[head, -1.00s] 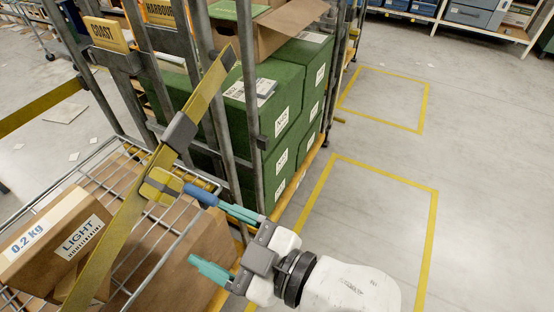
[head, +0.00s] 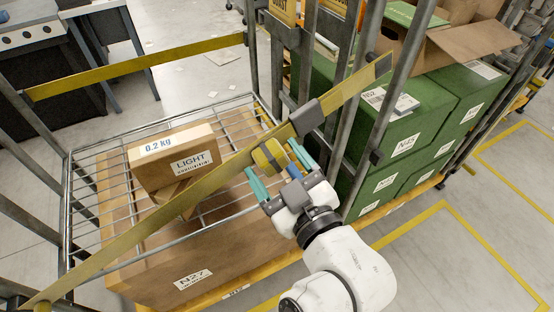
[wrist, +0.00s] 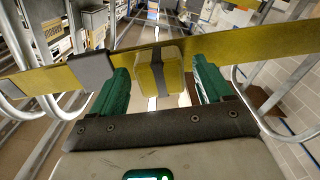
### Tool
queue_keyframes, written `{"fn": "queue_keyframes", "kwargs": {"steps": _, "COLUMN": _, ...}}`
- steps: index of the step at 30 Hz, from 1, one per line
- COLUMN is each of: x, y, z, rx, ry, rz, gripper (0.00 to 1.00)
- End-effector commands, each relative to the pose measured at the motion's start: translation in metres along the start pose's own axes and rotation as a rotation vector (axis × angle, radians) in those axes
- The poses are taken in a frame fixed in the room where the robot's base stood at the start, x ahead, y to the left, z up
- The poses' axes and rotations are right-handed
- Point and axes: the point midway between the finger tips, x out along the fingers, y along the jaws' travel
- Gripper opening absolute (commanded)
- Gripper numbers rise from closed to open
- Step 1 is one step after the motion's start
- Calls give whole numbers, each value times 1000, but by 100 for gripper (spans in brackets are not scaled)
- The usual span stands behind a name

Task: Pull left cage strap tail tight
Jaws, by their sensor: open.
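The left cage's yellow strap (head: 170,208) runs diagonally across the cage front, from lower left to upper right. A grey buckle (head: 307,118) sits on it; the buckle also shows in the wrist view (wrist: 91,64). The strap tail (head: 268,155) is a short yellow bundle with a dark band, hanging just below the buckle. My gripper (head: 276,170) is open, its teal fingers facing the strap. In the wrist view the tail (wrist: 172,72) lies between the two fingers, with visible gaps on both sides. I cannot tell how deep it is between them.
A wire shelf (head: 95,172) in the cage bears a "LIGHT" 0.2 kg carton (head: 178,152). A large carton (head: 240,232) stands below. Green boxes (head: 405,135) fill the cage to the right, behind upright posts. Floor on the right is clear, with yellow lines (head: 470,235).

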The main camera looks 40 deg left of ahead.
Motion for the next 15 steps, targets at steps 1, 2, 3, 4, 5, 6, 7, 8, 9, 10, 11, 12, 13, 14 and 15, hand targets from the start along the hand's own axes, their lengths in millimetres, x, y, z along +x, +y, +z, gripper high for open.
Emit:
{"fn": "queue_keyframes", "kwargs": {"steps": 1, "x": 2, "y": 0, "z": 0, "rx": 0, "ry": 0, "rz": 0, "gripper": 79}}
{"fn": "queue_keyframes", "kwargs": {"steps": 2, "x": 3, "y": 0, "z": 0, "rx": 0, "ry": 0, "rz": 0, "gripper": 79}}
{"fn": "queue_keyframes", "kwargs": {"steps": 3, "x": 3, "y": 0, "z": 0, "rx": 0, "ry": 0, "rz": 0, "gripper": 79}}
{"fn": "queue_keyframes", "kwargs": {"steps": 4, "x": 4, "y": 0, "z": 0, "rx": 0, "ry": -1, "rz": 0, "gripper": 79}}
{"fn": "queue_keyframes", "kwargs": {"steps": 5, "x": 4, "y": 0, "z": 0, "rx": 0, "ry": -1, "rz": 0, "gripper": 79}}
{"fn": "queue_keyframes", "kwargs": {"steps": 6, "x": 4, "y": 0, "z": 0, "rx": 0, "ry": -1, "rz": 0, "gripper": 79}}
{"fn": "queue_keyframes", "kwargs": {"steps": 7, "x": 3, "y": 0, "z": 0, "rx": 0, "ry": -1, "rz": 0, "gripper": 79}}
{"fn": "queue_keyframes", "kwargs": {"steps": 8, "x": 3, "y": 0, "z": 0, "rx": 0, "ry": -1, "rz": 0, "gripper": 79}}
{"fn": "queue_keyframes", "kwargs": {"steps": 9, "x": 3, "y": 0, "z": 0, "rx": 0, "ry": -1, "rz": 0, "gripper": 79}}
{"fn": "queue_keyframes", "kwargs": {"steps": 10, "x": 3, "y": 0, "z": 0, "rx": 0, "ry": -1, "rz": 0, "gripper": 78}}
{"fn": "queue_keyframes", "kwargs": {"steps": 11, "x": 3, "y": 0, "z": 0, "rx": 0, "ry": -1, "rz": 0, "gripper": 75}}
{"fn": "queue_keyframes", "kwargs": {"steps": 12, "x": 3, "y": 0, "z": 0, "rx": 0, "ry": -1, "rz": 0, "gripper": 71}}
{"fn": "queue_keyframes", "kwargs": {"steps": 13, "x": 3, "y": 0, "z": 0, "rx": 0, "ry": -1, "rz": 0, "gripper": 68}}
{"fn": "queue_keyframes", "kwargs": {"steps": 14, "x": 3, "y": 0, "z": 1, "rx": 0, "ry": -1, "rz": 0, "gripper": 65}}
{"fn": "queue_keyframes", "kwargs": {"steps": 15, "x": 3, "y": 0, "z": 0, "rx": 0, "ry": -1, "rz": 0, "gripper": 62}}
